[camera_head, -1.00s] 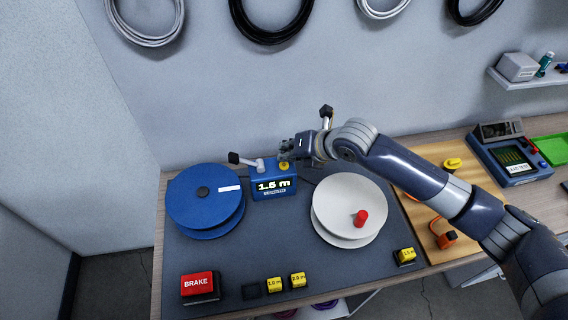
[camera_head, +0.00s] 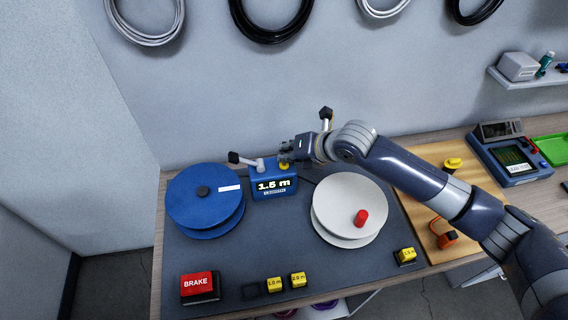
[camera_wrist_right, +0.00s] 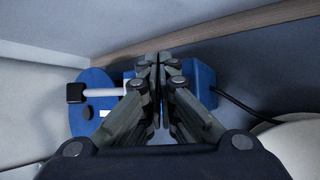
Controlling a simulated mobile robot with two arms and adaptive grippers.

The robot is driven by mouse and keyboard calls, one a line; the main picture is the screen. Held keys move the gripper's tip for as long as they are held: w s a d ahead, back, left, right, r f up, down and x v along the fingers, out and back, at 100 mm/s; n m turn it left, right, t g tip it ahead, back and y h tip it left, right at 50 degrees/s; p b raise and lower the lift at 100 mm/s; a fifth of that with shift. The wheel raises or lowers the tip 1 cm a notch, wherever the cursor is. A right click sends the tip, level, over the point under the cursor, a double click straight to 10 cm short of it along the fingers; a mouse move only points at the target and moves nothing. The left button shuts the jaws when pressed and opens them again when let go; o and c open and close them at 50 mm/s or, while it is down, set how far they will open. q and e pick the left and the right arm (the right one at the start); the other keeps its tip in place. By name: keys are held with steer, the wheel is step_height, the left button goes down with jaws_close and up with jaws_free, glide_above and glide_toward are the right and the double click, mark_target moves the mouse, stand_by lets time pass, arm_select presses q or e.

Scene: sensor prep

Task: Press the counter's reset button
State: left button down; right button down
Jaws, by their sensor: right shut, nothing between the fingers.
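The blue counter (camera_head: 273,186) stands between the two reels and its display reads 1.5 m. A yellow button (camera_head: 284,164) sits on its top right; I take it for the reset button. My right gripper (camera_head: 284,150) is shut and empty, at the counter's top just above or at the yellow button; I cannot tell if it touches. In the right wrist view the shut fingers (camera_wrist_right: 158,62) cover the button and the middle of the counter (camera_wrist_right: 203,85). My left gripper is in no view.
A blue reel (camera_head: 205,205) is left of the counter, a white reel (camera_head: 345,205) with a red knob right. A black-ended lever (camera_head: 240,159) sticks out at the counter's left. A red BRAKE button (camera_head: 198,285) and yellow blocks (camera_head: 285,282) are along the mat's front.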

steer(key=shift+f, duration=0.55)
stand_by(0.9)
steer(key=shift+r, duration=0.1)
steer(key=shift+r+p, duration=0.6)
steer(key=shift+r, duration=0.2)
step_height(320, 180, up, 5)
steer(key=p, duration=0.4)
stand_by(0.7)
